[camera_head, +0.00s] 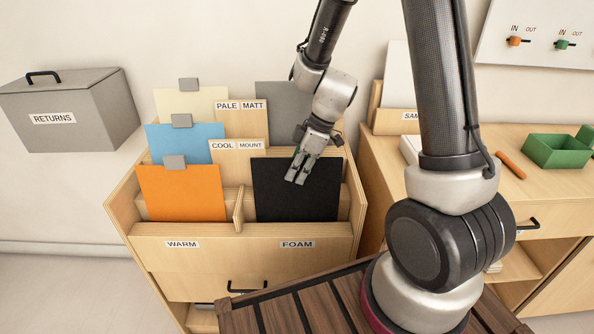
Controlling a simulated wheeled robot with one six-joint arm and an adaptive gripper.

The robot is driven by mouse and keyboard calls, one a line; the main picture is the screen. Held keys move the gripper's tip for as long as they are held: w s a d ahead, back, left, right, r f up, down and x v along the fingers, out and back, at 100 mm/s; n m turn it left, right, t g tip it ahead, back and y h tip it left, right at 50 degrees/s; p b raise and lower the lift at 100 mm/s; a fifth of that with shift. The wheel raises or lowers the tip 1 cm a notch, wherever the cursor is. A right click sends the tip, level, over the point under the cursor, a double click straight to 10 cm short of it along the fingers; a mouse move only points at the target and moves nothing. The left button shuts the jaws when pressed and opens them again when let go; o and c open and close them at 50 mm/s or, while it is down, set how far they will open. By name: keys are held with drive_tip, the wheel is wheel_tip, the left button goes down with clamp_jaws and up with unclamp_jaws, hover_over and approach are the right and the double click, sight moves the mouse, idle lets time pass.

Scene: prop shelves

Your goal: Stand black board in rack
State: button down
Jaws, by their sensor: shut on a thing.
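The black board (285,195) stands upright in the front right section of the wooden rack (190,242), above the label FOAM. Its lower edge is hidden behind the rack's front panel. My gripper (294,178) is shut on the black board near its upper middle, with one finger in front of its face. The orange board (180,195) with a grey clip stands in the front left section, above the label WARM.
Behind stand a blue board (187,143), a cream board (178,103) and a grey board (278,105). A grey RETURNS box (90,115) is at left. A green tray (551,152) and an orange stick (511,164) lie on the right cabinet.

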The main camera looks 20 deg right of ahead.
drive_tip(key=c, duration=1.5)
unclamp_jaws()
drive_tip(key=v, duration=1.2)
